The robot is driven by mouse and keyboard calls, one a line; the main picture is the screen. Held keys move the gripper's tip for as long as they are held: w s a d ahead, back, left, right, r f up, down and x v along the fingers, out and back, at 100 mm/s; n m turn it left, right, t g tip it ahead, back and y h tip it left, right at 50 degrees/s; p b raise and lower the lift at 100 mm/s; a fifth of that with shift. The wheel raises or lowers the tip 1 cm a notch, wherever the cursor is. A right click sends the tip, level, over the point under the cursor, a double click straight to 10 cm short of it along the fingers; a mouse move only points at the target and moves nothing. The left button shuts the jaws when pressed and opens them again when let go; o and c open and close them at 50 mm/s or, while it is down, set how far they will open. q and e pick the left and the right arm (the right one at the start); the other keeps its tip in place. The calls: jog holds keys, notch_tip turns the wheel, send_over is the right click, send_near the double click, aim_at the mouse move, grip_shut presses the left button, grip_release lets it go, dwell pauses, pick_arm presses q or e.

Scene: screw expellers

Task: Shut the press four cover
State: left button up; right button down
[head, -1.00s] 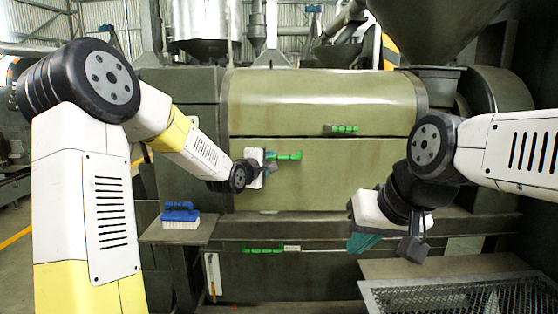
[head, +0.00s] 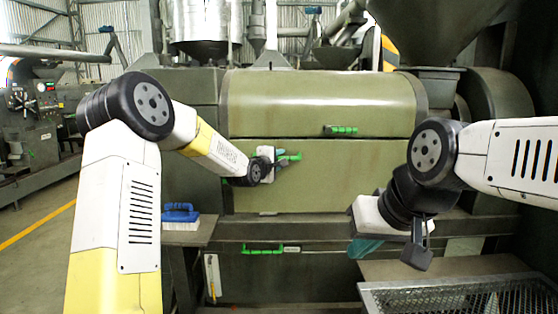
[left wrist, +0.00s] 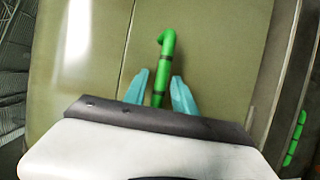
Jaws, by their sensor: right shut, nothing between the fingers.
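The press in front of me has an olive-green curved upper panel (head: 320,95) and a flat lower panel (head: 350,175), meeting at a seam. The upper one carries a green handle (head: 341,130). A second green handle (head: 290,157) is on the lower panel, partly behind my left gripper (head: 281,158). In the left wrist view, the teal fingers of my left gripper (left wrist: 160,92) are apart, with a green handle (left wrist: 165,55) running between them and gaps on both sides. Which panel is the cover named is unclear. My right gripper (head: 364,246) is shut and empty, low before the press's right side.
A blue-handled brush (head: 180,216) lies on a ledge at left. A metal mesh tray (head: 450,295) is at lower right. Another green handle (head: 262,249) is on the lower front. Floor at far left is open.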

pick_arm(q)
grip_shut()
dwell(1.2)
